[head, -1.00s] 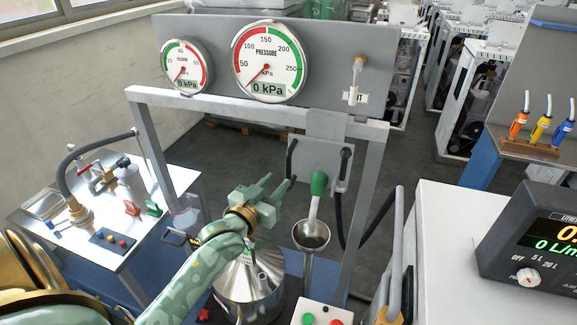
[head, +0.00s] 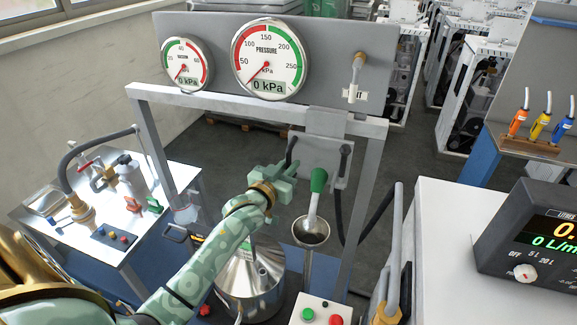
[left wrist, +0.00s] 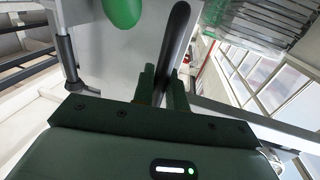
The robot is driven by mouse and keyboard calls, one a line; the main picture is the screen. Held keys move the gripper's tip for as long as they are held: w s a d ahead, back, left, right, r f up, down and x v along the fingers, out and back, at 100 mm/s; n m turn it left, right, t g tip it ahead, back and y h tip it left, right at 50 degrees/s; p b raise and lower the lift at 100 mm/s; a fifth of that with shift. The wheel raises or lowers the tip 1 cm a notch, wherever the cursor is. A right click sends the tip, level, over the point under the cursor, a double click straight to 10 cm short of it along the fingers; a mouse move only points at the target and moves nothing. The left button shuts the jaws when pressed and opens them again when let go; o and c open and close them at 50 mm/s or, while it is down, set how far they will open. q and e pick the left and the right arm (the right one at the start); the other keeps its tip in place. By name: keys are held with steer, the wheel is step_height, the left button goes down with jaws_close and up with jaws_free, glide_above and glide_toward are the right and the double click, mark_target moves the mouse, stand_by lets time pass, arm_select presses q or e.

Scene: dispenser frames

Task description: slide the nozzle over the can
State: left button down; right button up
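The nozzle has a green top (head: 318,181) and a grey spout that slants down into a metal funnel cup (head: 311,231), to the right of the can. The can (head: 250,282) is silver with a cone-shaped top and stands below my left forearm, which partly hides it. My left gripper (head: 291,170) is at the left black handle (head: 293,146) of the nozzle carriage. In the left wrist view, its fingers (left wrist: 162,88) lie close on both sides of the black handle (left wrist: 178,40) and look shut on it. The green nozzle top (left wrist: 122,10) shows there too. My right gripper is out of view.
A grey frame (head: 365,200) surrounds the carriage, with pressure gauges (head: 268,62) above. A side bench (head: 130,240) with valves stands left. A white cabinet (head: 450,230) with a litre display is at the right. A button box (head: 322,312) is in front.

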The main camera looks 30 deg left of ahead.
arm_select(q)
steer(key=shift+a, duration=0.1)
steer(key=s+a, duration=0.2)
steer(key=a, duration=0.9)
steer(key=s+a, duration=0.3)
steer(key=a, duration=0.9)
steer(key=shift+s+b, duration=0.3)
steer(key=shift+a, duration=0.1)
steer(key=c, duration=1.5)
jaws_free()
